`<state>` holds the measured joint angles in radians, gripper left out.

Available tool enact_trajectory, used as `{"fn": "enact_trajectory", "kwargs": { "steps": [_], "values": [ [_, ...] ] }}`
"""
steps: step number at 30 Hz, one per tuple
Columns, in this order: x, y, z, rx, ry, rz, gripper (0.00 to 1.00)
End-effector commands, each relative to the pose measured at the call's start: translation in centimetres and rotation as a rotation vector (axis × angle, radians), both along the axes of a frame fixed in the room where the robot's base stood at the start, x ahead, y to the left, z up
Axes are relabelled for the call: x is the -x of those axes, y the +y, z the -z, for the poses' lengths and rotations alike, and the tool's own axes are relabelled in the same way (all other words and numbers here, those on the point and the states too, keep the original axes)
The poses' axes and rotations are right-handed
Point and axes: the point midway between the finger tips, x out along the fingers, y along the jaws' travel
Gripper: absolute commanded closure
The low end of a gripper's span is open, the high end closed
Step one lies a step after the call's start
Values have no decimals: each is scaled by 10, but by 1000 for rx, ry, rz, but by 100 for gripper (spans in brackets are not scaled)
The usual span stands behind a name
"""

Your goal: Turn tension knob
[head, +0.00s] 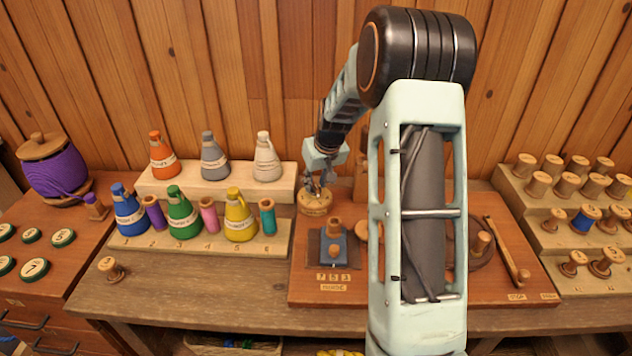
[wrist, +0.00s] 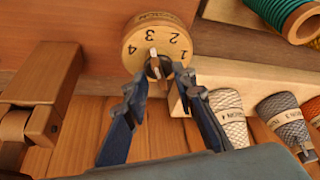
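The tension knob is a round wooden dial (wrist: 173,51) with the numbers 1 to 4 on its face and lettering on its side. A small pointer grip with a white mark (wrist: 153,58) sits at its middle, and the mark points roughly towards the 3. In the head view the knob (head: 314,206) stands at the back left of the reddish board. My gripper (wrist: 161,88) is open, with its two dark blue fingers apart, one on each side of the pointer grip. I cannot tell whether the fingertips touch the dial. In the head view my gripper (head: 316,186) is just above the knob.
A blue block with a wooden peg (head: 334,246) stands in front of the knob. Coloured cones (head: 240,222) and thread spools (head: 267,216) fill stepped racks on the left. Wooden spools (head: 592,184) stand on the right rack. My arm hides the board's middle.

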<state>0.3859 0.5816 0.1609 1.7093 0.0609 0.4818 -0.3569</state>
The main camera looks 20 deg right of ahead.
Motion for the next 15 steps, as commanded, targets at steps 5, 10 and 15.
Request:
{"fn": "enact_trajectory", "kwargs": {
  "steps": [5, 10, 15],
  "values": [
    [0, 0, 0, 0, 0, 0, 75],
    [0, 0, 0, 0, 0, 0, 89],
    [0, 0, 0, 0, 0, 0, 100]
  ]
}}
